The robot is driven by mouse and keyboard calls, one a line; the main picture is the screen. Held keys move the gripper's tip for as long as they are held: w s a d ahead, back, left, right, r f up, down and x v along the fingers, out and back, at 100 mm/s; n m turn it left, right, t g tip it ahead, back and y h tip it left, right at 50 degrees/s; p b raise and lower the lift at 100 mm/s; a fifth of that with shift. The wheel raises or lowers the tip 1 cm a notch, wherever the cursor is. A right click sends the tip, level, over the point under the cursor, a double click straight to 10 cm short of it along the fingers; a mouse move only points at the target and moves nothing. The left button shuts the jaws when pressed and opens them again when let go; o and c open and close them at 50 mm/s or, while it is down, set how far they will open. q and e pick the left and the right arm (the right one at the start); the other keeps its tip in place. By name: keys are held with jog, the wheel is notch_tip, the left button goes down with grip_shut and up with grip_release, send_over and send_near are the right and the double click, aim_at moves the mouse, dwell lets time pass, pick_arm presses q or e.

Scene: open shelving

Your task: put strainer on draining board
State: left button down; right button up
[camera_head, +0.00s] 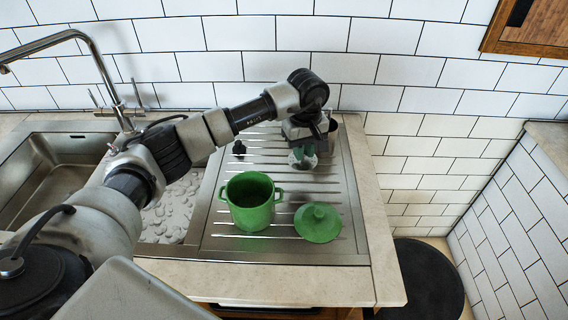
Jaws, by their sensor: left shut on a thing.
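My left gripper (304,150) points down over the back right of the ridged metal draining board (222,240). My right gripper is not in view.
A green pot (250,202) without its lid stands on the board, with a green lid (318,223) to its right. A small dark item (239,148) and a cup-like thing (333,127) are near the back. The sink (55,170) and tap (105,65) are left.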

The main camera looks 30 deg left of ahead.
pick_arm(q)
jog(key=a+f, duration=0.2)
jog(key=a, duration=0.1)
jog(key=a+f+p, duration=0.1)
jog(key=a, duration=0.1)
jog(key=shift+s+a, duration=0.1)
jog(key=shift+s, duration=0.3)
notch_tip(320, 180, down, 4)
jog(key=shift+r+p, duration=0.2)
jog(key=shift+p, duration=0.5)
jog(key=shift+f, duration=0.3)
jog(key=shift+f, duration=0.1)
jog(key=shift+f+b, duration=0.1)
jog(key=shift+b, duration=0.2)
jog(key=c, duration=1.1)
grip_release()
jog(key=shift+o, duration=0.2)
